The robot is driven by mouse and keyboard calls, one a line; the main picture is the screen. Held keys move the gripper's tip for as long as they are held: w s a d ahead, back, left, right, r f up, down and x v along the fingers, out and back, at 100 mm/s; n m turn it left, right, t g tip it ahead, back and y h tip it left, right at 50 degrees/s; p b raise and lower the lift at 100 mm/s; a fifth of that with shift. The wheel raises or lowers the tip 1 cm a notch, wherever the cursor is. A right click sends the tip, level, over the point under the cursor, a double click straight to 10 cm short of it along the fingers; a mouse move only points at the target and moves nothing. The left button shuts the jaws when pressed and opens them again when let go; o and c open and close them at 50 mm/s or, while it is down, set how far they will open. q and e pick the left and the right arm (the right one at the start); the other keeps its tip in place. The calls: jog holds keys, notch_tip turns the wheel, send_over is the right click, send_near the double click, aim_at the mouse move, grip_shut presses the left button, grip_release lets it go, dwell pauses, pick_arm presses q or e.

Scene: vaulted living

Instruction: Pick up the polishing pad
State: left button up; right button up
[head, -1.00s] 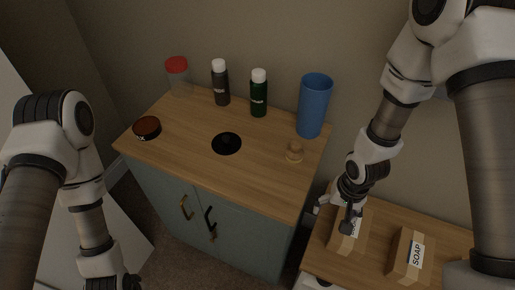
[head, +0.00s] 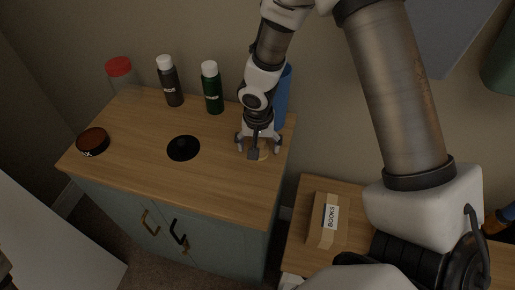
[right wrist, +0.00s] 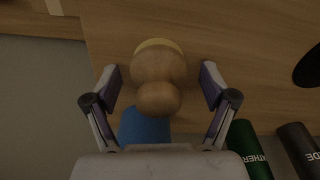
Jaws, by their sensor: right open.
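The polishing pad appears to be the small wooden-knobbed piece with a pale yellow base (right wrist: 160,66), standing on the cabinet top. In the head view only a little of it (head: 264,155) shows, behind my right gripper (head: 259,150). In the right wrist view my right gripper (right wrist: 160,72) is open, with one finger on each side of the wooden piece. Gaps show between both fingers and the wood. My left gripper is out of view.
On the wooden cabinet top (head: 215,180) are a black knobbed disc (head: 183,148), a dark round tin (head: 92,141), two white-capped bottles (head: 212,90) and a red-lidded jar (head: 120,68). A box labelled BOOKS (head: 324,220) sits on the lower right surface.

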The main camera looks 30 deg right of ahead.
jog(key=shift+s+r, duration=0.1)
jog(key=c, duration=1.2)
jog(key=shift+c, duration=0.2)
notch_tip(320, 180, up, 10)
jog(key=shift+f+p, duration=0.15)
jog(key=shift+p, duration=1)
